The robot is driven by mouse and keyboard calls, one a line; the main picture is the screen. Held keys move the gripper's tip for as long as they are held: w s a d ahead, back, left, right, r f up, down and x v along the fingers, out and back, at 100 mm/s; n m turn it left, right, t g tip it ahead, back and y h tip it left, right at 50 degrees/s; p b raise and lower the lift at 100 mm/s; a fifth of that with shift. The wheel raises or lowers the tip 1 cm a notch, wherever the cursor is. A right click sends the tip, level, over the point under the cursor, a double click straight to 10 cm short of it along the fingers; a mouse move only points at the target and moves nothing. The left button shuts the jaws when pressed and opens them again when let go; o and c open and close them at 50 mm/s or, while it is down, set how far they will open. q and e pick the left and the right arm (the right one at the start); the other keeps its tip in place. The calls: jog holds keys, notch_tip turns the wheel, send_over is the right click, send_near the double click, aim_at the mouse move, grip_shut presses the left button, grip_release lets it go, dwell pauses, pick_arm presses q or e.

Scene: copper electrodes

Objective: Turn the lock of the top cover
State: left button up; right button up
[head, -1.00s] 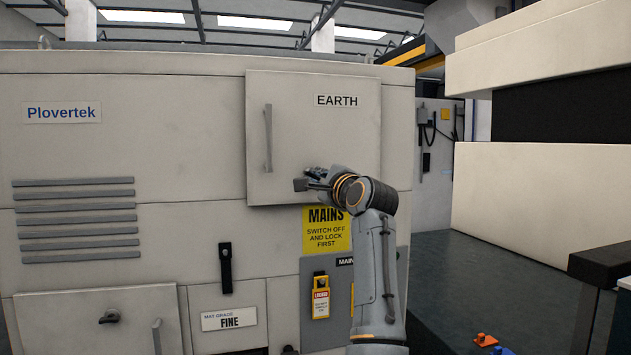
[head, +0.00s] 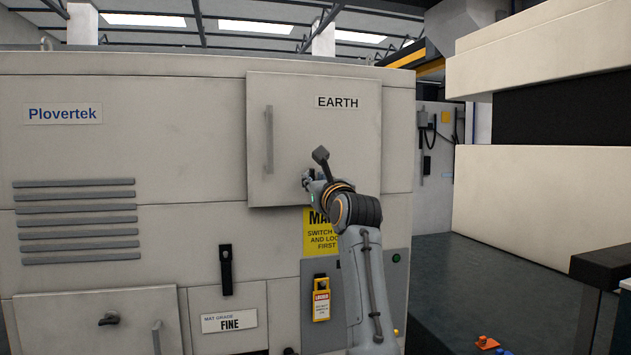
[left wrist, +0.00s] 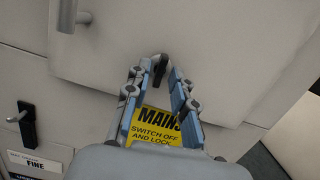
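The top cover (head: 295,135) is the pale square panel marked EARTH, closed flat on the machine, with a vertical bar handle (head: 268,140) on its left. My left gripper (head: 309,178) is at the cover's lower edge and largely hides its lock in the head view. In the left wrist view, the small dark lock (left wrist: 158,68) stands between the tips of my left gripper (left wrist: 157,70). The fingers converge closely and look shut on it. The lock's exact angle is hard to read. My right gripper is not in view.
Below the cover are a yellow MAINS sign (head: 320,238), a padlock with a tag (head: 321,298) and a black latch (head: 225,268). A lower panel with a dark knob (head: 109,318) is at left.

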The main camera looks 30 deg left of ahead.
pick_arm(q)
jog(key=r+b+v, duration=0.1)
jog(key=b+v, duration=0.2)
jog(key=v, duration=0.3)
dwell(0.6)
jog(key=shift+r, duration=0.15)
notch_tip(320, 180, up, 10)
dwell(0.4)
